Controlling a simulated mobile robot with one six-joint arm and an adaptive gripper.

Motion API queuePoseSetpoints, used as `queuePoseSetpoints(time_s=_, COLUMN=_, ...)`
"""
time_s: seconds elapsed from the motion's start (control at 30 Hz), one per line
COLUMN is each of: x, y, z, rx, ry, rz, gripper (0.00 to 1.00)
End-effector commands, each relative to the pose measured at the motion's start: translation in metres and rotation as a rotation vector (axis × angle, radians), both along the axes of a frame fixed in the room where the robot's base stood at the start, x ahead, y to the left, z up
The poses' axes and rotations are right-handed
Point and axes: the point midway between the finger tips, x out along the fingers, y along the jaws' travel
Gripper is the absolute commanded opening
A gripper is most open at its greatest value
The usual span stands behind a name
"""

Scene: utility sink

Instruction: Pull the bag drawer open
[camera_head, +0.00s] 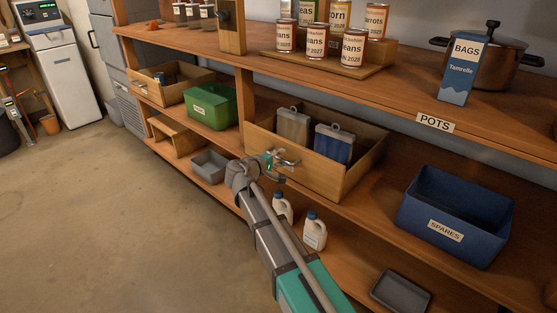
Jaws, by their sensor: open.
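A wooden drawer (312,173) sits in the middle shelf bay, standing out past the shelf edge with its inside showing. It holds a grey pack (293,125) and a blue pack (333,146) that look like bags. My gripper (282,162) is at the left part of its front panel, by a metal handle (289,157). The jaws are open and beside or around the handle; I cannot tell which, nor whether they touch. My wrist and arm come up from the lower right and hide part of the lower shelf.
A green box (211,106) and another open drawer (169,91) are to the left. A blue SPARES bin (455,220) is to the right. White bottles (315,232) and a grey tray (211,166) stand below. Tins and a BAGS box (460,70) are above. The floor at left is clear.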

Motion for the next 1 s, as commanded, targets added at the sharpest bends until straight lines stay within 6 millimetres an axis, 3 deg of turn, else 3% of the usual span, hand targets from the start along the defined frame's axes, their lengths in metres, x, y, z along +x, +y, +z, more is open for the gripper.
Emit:
queuePoseSetpoints(time_s=0.3, x=0.0007, y=-0.0008, z=-0.0001, rx=0.0, ry=0.0, rz=0.0, gripper=0.52)
queuePoseSetpoints(time_s=0.6, x=0.0007, y=-0.0009, z=-0.0001, rx=0.0, ry=0.0, rz=-0.001, gripper=0.0)
queuePoseSetpoints(time_s=1.0, x=0.0004, y=-0.0005, z=0.0, rx=0.0, ry=0.0, rz=-0.001, gripper=0.0)
